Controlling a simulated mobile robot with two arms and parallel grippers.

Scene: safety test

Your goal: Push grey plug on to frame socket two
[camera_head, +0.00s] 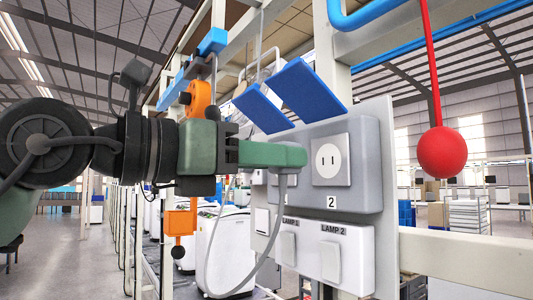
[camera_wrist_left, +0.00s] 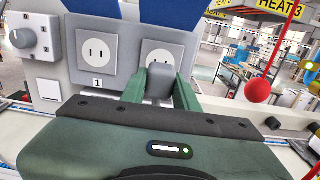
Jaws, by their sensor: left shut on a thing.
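My left gripper (camera_head: 290,155) reaches in from the left, its green fingers shut on the grey plug (camera_wrist_left: 160,83). In the head view a finger mostly hides the plug, and its grey cable (camera_head: 274,235) hangs below in a loop. Socket two (camera_head: 330,160) is a white square plate with two slots on the grey frame, above the label 2, just right of the fingertips. In the left wrist view the plug is in front of socket two (camera_wrist_left: 163,53) and covers its lower part. I cannot tell whether they touch. My right gripper is not in view.
Socket one (camera_wrist_left: 97,53) is left of socket two. Blue flaps (camera_head: 308,87) stick out above the sockets. Lamp switches (camera_head: 330,260) sit below. A red ball (camera_head: 445,153) hangs from a red rod at the right. An orange block (camera_head: 199,99) hangs near my arm.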

